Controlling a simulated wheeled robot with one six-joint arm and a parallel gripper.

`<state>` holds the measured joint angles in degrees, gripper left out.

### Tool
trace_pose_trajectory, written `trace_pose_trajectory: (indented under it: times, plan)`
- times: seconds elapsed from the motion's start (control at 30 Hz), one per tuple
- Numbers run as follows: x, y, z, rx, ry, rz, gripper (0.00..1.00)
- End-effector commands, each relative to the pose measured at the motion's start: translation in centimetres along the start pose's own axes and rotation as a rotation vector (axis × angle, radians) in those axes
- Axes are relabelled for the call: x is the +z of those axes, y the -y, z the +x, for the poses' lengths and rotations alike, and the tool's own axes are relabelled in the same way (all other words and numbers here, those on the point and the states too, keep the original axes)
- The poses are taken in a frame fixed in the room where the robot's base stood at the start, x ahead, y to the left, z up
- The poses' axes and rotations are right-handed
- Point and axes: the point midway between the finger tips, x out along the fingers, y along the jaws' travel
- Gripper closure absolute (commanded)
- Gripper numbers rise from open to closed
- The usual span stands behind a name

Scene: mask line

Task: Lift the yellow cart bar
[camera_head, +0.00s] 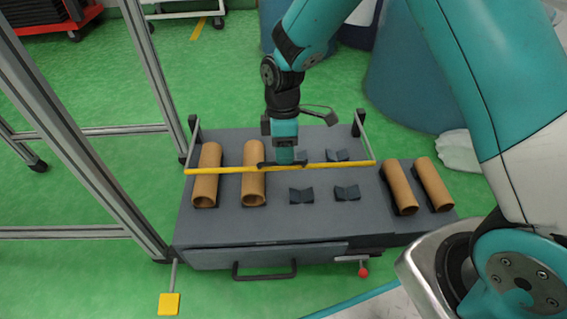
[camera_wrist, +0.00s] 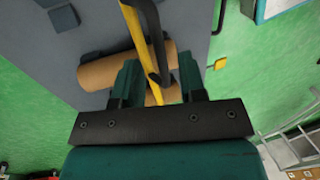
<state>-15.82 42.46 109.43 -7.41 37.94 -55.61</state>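The yellow cart bar (camera_head: 225,170) runs left to right just above the deck of the grey cart (camera_head: 235,222). Grey side rods join its ends to black posts at the cart's back corners. A black handle piece sits at its middle. My gripper (camera_head: 284,163) points down at that middle part, which it partly hides. In the wrist view, my gripper (camera_wrist: 158,72) has its two green fingers apart, with the yellow bar (camera_wrist: 134,28) and the black handle piece (camera_wrist: 150,35) passing between them. I cannot tell whether either finger touches the bar.
Cardboard tubes lie on the cart: two at left (camera_head: 207,177) under or beside the bar, two at right (camera_head: 398,188). Empty dark V-blocks (camera_head: 347,192) stand between them. A metal frame (camera_head: 155,65) rises close on the left, a blue bin (camera_head: 425,85) behind right.

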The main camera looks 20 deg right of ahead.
Motion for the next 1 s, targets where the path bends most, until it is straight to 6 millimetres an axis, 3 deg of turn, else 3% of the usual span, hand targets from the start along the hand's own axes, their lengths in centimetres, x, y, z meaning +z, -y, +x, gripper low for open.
trace_pose_trajectory:
  times: [0.13, 0.47, 0.67, 1.0]
  plan:
    - [-0.01, -0.03, 1.56, 0.0, 0.0, 0.0, 0.62]
    - [-0.01, 0.01, 1.74, 0.0, 0.0, 0.0, 0.62]
    - [-0.01, 0.0, 1.73, 0.0, 0.0, 0.0, 1.0]
    - [0.01, 0.02, 1.12, -0.013, 0.0, 0.001, 1.0]
